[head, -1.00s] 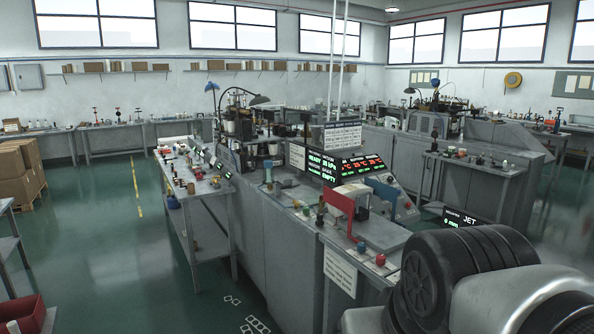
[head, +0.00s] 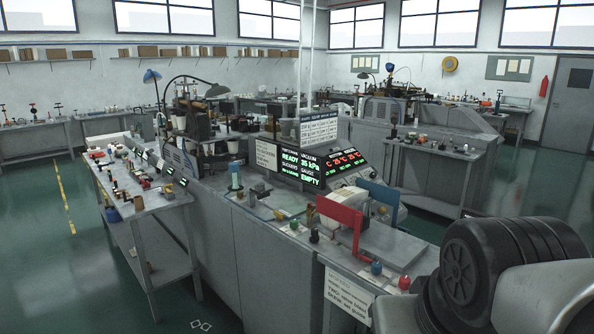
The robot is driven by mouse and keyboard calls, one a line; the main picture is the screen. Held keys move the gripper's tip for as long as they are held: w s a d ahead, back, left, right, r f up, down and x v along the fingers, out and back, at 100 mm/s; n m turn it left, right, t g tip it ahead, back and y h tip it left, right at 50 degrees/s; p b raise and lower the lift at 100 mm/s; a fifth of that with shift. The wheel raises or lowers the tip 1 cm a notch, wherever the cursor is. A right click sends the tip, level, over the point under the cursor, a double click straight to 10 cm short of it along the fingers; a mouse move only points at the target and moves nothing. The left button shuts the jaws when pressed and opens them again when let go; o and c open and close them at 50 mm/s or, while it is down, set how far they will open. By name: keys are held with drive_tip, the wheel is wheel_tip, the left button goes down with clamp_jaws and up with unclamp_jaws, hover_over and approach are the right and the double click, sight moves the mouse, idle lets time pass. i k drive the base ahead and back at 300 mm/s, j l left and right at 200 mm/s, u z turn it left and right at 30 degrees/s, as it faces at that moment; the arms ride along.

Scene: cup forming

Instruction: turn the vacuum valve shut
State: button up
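I cannot pick out the vacuum valve with certainty. The workbench (head: 223,236) in the middle carries small controls, among them a red knob (head: 404,282) and a blue-green knob (head: 376,268) near its front right. A dark display (head: 300,164) above the bench shows READY, VACUUM 35 kPa and EMPTY in green, with red temperature figures. My gripper is not in view. Parts of my arm fill the lower right corner and hide what lies behind them.
A red upright plate (head: 340,222) and a blue one (head: 383,200) stand on the bench. A side table (head: 150,203) with small items stands to the left. Green floor (head: 60,270) is clear at the far left. A paper notice (head: 347,297) is on the bench front.

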sight(280, 217)
drive_tip(key=i+j, duration=0.5)
drive_tip(key=j, duration=0.25)
drive_tip(key=i+j, duration=0.2)
drive_tip(key=j, duration=0.15)
drive_tip(key=i+j+z, duration=0.3)
drive_tip(key=i+j, duration=0.15)
drive_tip(key=j, duration=0.25)
drive_tip(key=i+j+z, duration=0.15)
drive_tip(key=j, duration=0.2)
drive_tip(key=i+j+z, duration=0.15)
drive_tip(key=j, duration=0.25)
drive_tip(key=i+j+z, duration=0.2)
drive_tip(key=i+j, duration=0.3)
drive_tip(key=i+j+z, duration=0.2)
drive_tip(key=i+j, duration=0.3)
drive_tip(key=j, duration=0.2)
